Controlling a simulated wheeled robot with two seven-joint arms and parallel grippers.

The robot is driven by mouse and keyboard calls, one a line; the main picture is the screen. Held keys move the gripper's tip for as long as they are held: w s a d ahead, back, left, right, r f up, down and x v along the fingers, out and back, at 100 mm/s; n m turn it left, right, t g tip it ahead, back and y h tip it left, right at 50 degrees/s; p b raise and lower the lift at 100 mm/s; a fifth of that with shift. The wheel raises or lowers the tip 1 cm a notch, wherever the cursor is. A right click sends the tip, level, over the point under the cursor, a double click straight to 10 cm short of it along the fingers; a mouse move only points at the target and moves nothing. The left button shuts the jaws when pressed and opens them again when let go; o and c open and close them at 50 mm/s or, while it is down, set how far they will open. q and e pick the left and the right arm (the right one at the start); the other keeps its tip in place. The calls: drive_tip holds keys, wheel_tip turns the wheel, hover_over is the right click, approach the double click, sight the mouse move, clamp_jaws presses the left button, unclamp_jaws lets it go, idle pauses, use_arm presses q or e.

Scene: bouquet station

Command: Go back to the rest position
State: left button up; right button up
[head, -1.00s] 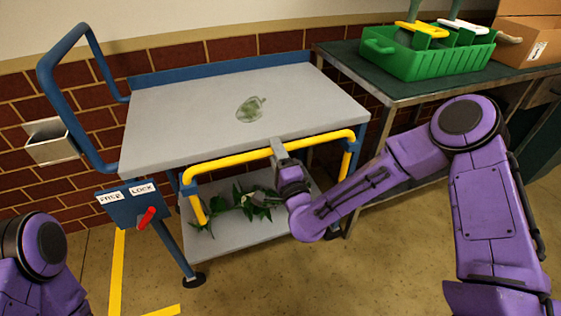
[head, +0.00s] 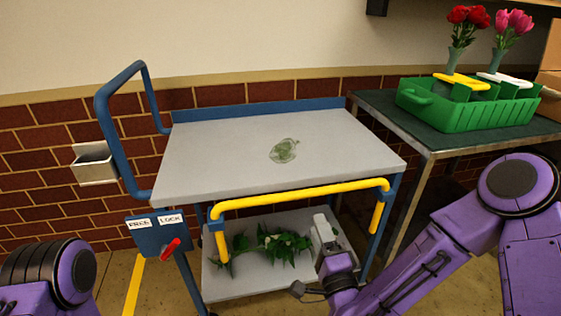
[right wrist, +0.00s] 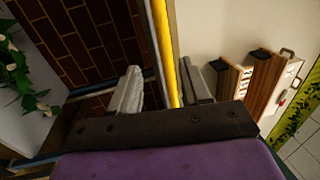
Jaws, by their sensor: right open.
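My right gripper (head: 322,228) is open and empty, just below and in front of the yellow handle bar (head: 300,196) of the cart. In the head view a small gap shows between the fingertips and the bar. In the right wrist view the two grey fingers (right wrist: 163,88) stand apart, and the yellow bar (right wrist: 165,45) shows between them in the picture; its distance is hard to judge. At the lower left only a purple part of my left arm (head: 70,270) shows; my left gripper is out of view.
The grey cart top (head: 220,160) carries a translucent greenish item (head: 284,151). White-flowered greenery (head: 285,243) lies on the lower shelf. A red lever (head: 171,250) sits by the FREE and LOCK labels. At right, a green crate (head: 460,115) with flower vases stands on a dark table.

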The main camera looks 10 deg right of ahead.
drive_tip(key=s+d+f+n+g, duration=0.1)
drive_tip(key=s+f+n+g, duration=0.25)
drive_tip(key=f, duration=0.55)
drive_tip(key=s+f+n+g, duration=0.3)
drive_tip(key=f+n+g, duration=0.15)
drive_tip(key=f, duration=0.45)
drive_tip(key=s+d+f+n+g+h, duration=0.1)
drive_tip(key=s+d+f+g+h, duration=0.1)
drive_tip(key=s+d+f+g, duration=0.5)
drive_tip(key=s+d+f+n+g+h, duration=0.15)
drive_tip(key=s+d+f, duration=0.4)
drive_tip(key=s, duration=0.55)
wheel_tip(320, 180, up, 17)
drive_tip(key=s+p, duration=0.2)
drive_tip(key=p, duration=1.6)
drive_tip(key=shift+a+r+h, duration=0.15)
drive_tip(key=shift+a+h, duration=0.1)
drive_tip(key=shift+h, duration=0.1)
drive_tip(key=shift+g, duration=0.25)
